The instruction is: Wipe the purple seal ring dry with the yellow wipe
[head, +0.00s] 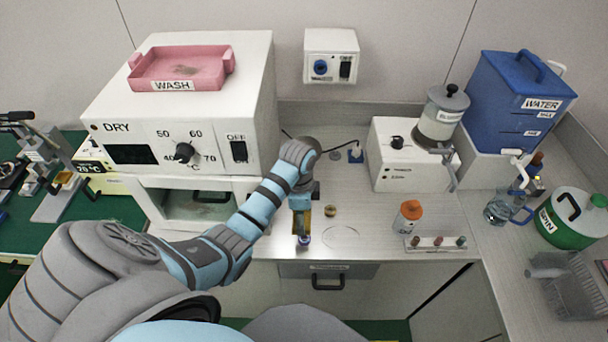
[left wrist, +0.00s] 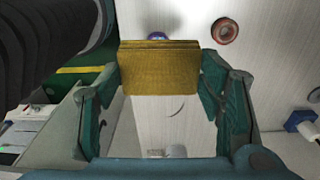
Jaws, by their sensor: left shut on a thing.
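My left gripper (head: 301,206) points down over the steel bench and is shut on the yellow wipe (head: 303,223). In the left wrist view the wipe (left wrist: 160,68) is a folded ochre pad between the fingers. The purple seal ring (head: 304,240) lies on the bench just at the near, lower edge of the wipe. In the left wrist view only a purple sliver of the ring (left wrist: 157,36) shows past the wipe; the rest is hidden. I cannot tell whether wipe and ring touch. My right gripper is not in view.
An orange-capped bottle (head: 408,218) and a small rack (head: 436,245) stand farther right. The white DRY oven (head: 180,110) rises at left.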

